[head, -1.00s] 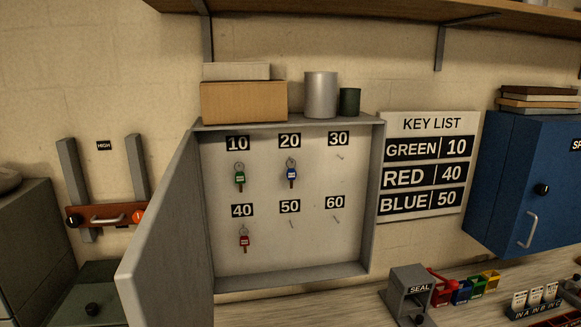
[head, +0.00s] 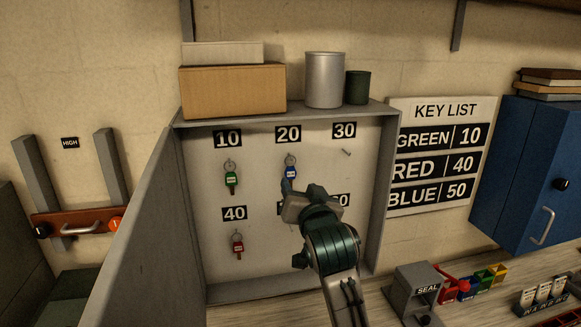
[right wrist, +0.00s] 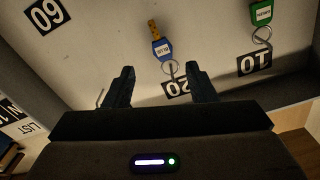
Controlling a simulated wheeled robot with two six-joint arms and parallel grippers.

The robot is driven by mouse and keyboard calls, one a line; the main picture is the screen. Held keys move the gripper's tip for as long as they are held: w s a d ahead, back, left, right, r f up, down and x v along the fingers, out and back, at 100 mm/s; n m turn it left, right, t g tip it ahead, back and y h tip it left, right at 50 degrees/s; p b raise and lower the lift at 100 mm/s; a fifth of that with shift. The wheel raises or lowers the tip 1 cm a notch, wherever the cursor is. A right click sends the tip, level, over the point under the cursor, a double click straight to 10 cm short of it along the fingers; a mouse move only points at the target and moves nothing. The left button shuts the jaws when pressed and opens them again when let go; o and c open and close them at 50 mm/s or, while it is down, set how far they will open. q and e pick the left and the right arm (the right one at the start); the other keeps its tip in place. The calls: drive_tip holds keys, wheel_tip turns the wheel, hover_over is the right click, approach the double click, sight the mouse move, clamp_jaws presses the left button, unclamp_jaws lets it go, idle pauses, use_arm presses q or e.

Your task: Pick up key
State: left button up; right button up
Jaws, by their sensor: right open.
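The blue key (head: 290,172) hangs on its ring from the hook under label 20 in the open key cabinet (head: 190,295). My right gripper (head: 302,190) is just below and in front of it, partly covering its lower end. In the right wrist view, upside down, the blue key (right wrist: 162,48) hangs beyond my open, empty fingers, its ring between their tips. The green key (head: 231,180) hangs under 10 and also shows in the right wrist view (right wrist: 262,15). The red key (head: 238,245) hangs under 40. My left gripper is not in view.
The open cabinet door (head: 140,230) stands at the left. The key list (head: 440,155) on the wall pairs green with 10, red with 40 and blue with 50. My right arm hides label 50 and part of 60. A seal device (head: 415,290) stands at lower right.

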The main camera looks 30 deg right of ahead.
sight(291, 173)
drive_tip(key=p+x, duration=0.1)
drive_tip(key=x, duration=0.1)
drive_tip(key=p+x, duration=0.2)
drive_tip(key=x, duration=0.1)
drive_tip(key=shift+w+a+r+p, duration=0.1)
drive_tip(key=shift+w+r+p, duration=0.2)
drive_tip(key=shift+w+r, duration=0.05)
drive_tip(key=shift+w+f, duration=0.2)
drive_tip(key=shift+w, duration=0.4)
drive_tip(key=shift+w+d+f, duration=0.1)
drive_tip(key=shift+d, duration=0.1)
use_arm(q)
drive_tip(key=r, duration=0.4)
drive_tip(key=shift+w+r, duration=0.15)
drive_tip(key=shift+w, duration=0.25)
use_arm(e)
drive_tip(key=c, duration=1.1)
